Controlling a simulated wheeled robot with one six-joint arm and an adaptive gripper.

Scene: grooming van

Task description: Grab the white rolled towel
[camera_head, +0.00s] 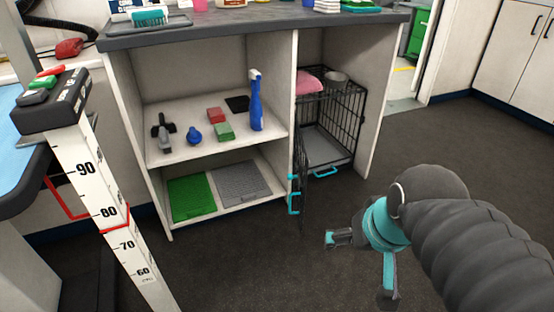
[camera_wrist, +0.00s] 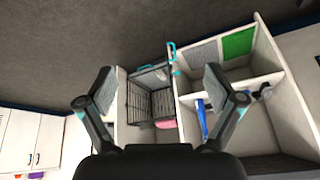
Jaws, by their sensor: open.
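I cannot clearly make out a white rolled towel. The pink cloth also shows in the wrist view (camera_wrist: 166,124). My gripper (camera_head: 355,262) is open and empty, low over the floor in front of the crate. In the wrist view, its two fingers (camera_wrist: 160,88) are spread wide, with the crate seen beyond them.
The crate door (camera_head: 300,190) stands open. A measuring post (camera_head: 95,170) stands at left. The dark floor at right is clear.

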